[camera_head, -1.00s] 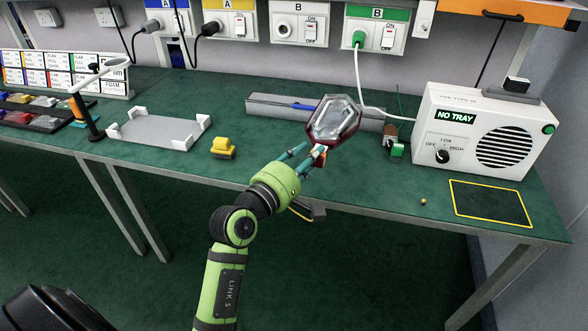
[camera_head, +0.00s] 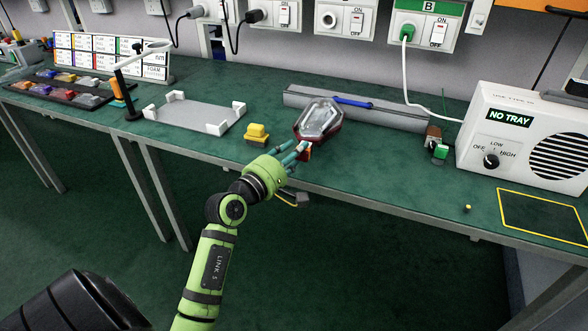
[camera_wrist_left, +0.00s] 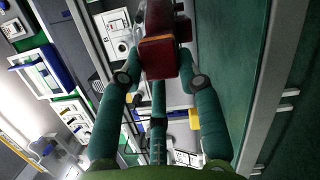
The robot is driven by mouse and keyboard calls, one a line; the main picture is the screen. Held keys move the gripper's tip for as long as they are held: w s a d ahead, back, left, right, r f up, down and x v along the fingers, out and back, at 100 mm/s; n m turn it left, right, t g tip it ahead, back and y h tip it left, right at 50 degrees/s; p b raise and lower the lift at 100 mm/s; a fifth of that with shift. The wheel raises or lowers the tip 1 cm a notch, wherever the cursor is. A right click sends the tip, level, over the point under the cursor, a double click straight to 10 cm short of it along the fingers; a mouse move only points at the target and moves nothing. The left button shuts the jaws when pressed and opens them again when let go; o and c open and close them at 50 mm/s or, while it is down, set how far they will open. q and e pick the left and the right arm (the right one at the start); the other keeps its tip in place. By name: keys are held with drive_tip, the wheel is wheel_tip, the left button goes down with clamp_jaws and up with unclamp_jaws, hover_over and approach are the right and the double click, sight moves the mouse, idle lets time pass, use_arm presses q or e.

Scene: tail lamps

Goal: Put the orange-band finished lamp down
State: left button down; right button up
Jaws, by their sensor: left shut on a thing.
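The lamp (camera_head: 318,118) has a clear faceted lens in a dark red housing. My left gripper (camera_head: 300,152) is shut on its near end, where a small orange-and-white part shows, above the front of the green bench. In the left wrist view the lamp's red end (camera_wrist_left: 158,57) sits between the fingers of the left gripper (camera_wrist_left: 160,75). Whether the lamp touches the bench is hard to tell. My right gripper is not in view.
A grey tray (camera_head: 197,113) with raised corners and a yellow block (camera_head: 257,134) lie left of the lamp. A grey channel (camera_head: 385,115) with a blue item lies behind it. A white NO TRAY box (camera_head: 530,140) and a yellow-outlined area (camera_head: 543,217) are at right. Bench (camera_head: 400,165) between is mostly clear.

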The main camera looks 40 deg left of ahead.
use_arm(q)
drive_tip(key=shift+a+f+b, duration=0.1)
drive_tip(key=shift+f+b, duration=0.55)
drive_tip(key=shift+f, duration=1.3)
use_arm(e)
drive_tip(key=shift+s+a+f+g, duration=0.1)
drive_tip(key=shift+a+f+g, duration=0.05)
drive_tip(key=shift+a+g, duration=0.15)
use_arm(q)
drive_tip(key=shift+f, duration=0.1)
drive_tip(key=c, duration=0.8)
unclamp_jaws()
drive_tip(key=shift+f, duration=0.15)
drive_tip(key=shift+c, duration=0.2)
